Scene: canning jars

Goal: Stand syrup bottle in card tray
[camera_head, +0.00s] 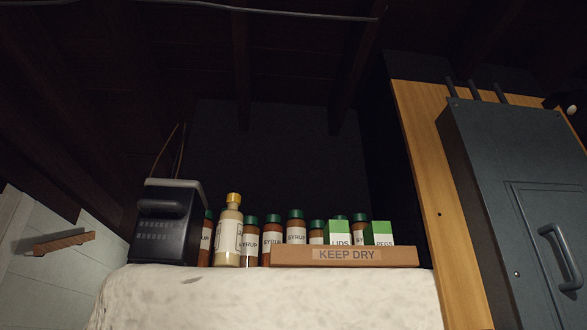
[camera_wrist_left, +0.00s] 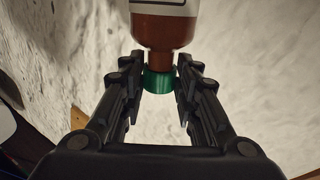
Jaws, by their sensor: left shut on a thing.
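A syrup bottle (camera_wrist_left: 166,28) with brown contents, a white label and a green cap shows in the left wrist view. My left gripper (camera_wrist_left: 160,82) is shut on it around the neck and cap; the bottle's far end runs out of the top of the picture. The card tray (camera_head: 408,257), marked KEEP DRY, lies on the white ledge in the head view. Green-and-white boxes marked LIDS (camera_head: 339,233) and PEGS (camera_head: 379,235) stand in or behind it; its floor is hidden by its front wall. Neither gripper shows in the head view.
Several green-capped syrup bottles (camera_head: 250,246) and a yellow-capped pale bottle (camera_head: 229,240) stand on the white ledge (camera_head: 270,300), left of and behind the tray. A black device (camera_head: 166,225) stands at the left end. A grey metal cabinet (camera_head: 520,180) is at right.

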